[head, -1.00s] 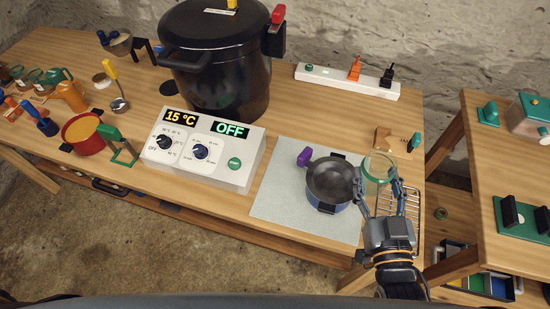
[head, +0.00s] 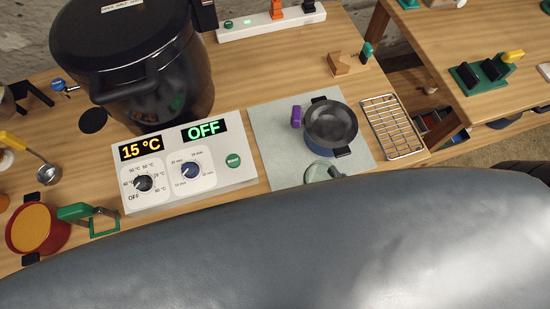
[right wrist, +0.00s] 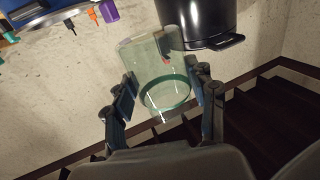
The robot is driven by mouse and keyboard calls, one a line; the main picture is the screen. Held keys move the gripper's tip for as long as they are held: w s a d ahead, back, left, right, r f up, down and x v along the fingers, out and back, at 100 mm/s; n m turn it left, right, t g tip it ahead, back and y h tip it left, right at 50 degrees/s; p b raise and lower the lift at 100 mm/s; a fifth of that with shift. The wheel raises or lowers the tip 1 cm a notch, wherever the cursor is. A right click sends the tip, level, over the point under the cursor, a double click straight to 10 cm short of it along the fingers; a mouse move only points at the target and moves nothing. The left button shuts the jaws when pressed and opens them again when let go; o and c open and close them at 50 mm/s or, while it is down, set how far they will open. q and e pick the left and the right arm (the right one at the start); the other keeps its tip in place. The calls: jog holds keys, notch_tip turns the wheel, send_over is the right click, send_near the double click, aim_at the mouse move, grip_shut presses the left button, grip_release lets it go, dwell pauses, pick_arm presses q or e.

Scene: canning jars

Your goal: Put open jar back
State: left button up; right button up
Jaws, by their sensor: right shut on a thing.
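The clear greenish glass jar (head: 320,173) shows just above the front edge of my grey body in the head view, over the pale mat. It also shows in the right wrist view (right wrist: 158,62), between the two fingers. My right gripper (right wrist: 162,92) is shut on the jar, one finger on each side. No lid shows on the jar. My left gripper is not in view.
The wire rack (head: 392,126) is empty. A dark pan with blue sides (head: 331,124) stands on the pale mat (head: 268,124). A control box (head: 190,165) reads 15 °C and OFF. A large black pot (head: 130,60) stands behind it. A red pot (head: 38,228) is at left.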

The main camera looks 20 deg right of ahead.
jog(key=w+f+b, duration=0.1)
jog(key=b, duration=0.2)
jog(key=shift+w+f, duration=0.35)
jog(key=w+b, duration=0.1)
jog(key=b, duration=0.1)
jog(key=a+b, duration=0.1)
jog(key=b, duration=0.1)
jog(key=shift+w+f, duration=0.4)
jog(key=w+a+f, duration=0.1)
jog(key=w+f, duration=0.1)
jog(key=w+a+f, duration=0.1)
jog(key=w+f, duration=0.1)
jog(key=w, duration=0.1)
jog(key=w+a+f, duration=0.1)
jog(key=w+f, duration=0.1)
jog(key=w, duration=0.1)
jog(key=shift+w+f, duration=0.1)
jog(key=shift+w, duration=0.05)
jog(key=shift+w+f, duration=0.15)
jog(key=shift+f, duration=0.05)
jog(key=f, duration=0.3)
jog(key=shift+w+f, duration=0.2)
jog(key=shift+f, duration=0.05)
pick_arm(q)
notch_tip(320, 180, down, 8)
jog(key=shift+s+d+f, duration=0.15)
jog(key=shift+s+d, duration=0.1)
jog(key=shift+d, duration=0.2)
